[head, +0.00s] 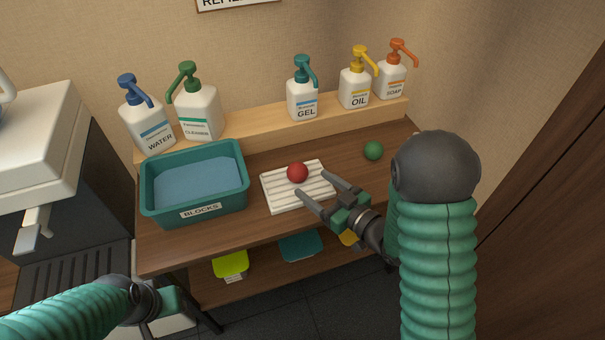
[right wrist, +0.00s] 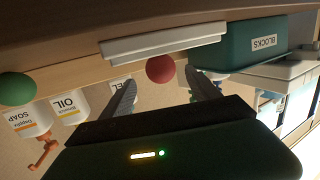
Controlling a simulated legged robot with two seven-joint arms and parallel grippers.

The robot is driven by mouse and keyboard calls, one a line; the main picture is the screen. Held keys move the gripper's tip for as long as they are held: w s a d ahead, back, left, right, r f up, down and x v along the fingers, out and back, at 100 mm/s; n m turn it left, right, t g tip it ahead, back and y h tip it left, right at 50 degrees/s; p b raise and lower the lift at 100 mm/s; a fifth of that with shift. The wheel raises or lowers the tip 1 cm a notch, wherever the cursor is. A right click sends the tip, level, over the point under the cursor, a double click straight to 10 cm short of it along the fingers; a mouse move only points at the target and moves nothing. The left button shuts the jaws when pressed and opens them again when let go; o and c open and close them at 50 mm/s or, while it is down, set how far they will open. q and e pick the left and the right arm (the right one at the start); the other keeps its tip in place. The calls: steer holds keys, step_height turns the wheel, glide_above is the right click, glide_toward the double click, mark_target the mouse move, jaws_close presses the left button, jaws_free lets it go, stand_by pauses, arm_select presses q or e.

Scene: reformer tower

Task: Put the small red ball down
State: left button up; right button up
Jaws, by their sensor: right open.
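The small red ball (head: 297,172) rests on a white slatted tray (head: 276,199) in the middle of the wooden table. My right gripper (head: 313,183) is open, its fingers pointing at the ball from the front right. In the right wrist view, which is upside down, the red ball (right wrist: 160,69) shows between and just beyond the open fingertips (right wrist: 159,80), apart from both, against the white tray (right wrist: 165,43). My left gripper (head: 165,305) is low at the left, in front of the table; its fingers are not clear.
A teal bin (head: 197,211) labelled BLOCKS stands left of the tray. A green ball (head: 373,150) lies at the right. Several pump bottles, including GEL (head: 302,101), line the back ledge (head: 270,134). Bare tabletop (head: 340,158) lies between tray and green ball.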

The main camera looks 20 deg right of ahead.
steer(key=v, duration=0.3)
steer(key=shift+d+r, duration=0.1)
steer(key=p, duration=0.2)
steer(key=s+p, duration=0.1)
steer(key=shift+s+d+r+p, duration=0.15)
steer(key=shift+d+r+p, duration=0.15)
steer(key=shift+p, duration=0.1)
steer(key=shift+s+d+f, duration=0.15)
steer(key=shift+s+f, duration=0.05)
steer(key=shift+s, duration=0.05)
steer(key=shift+s+f, duration=0.1)
steer(key=shift+f, duration=0.05)
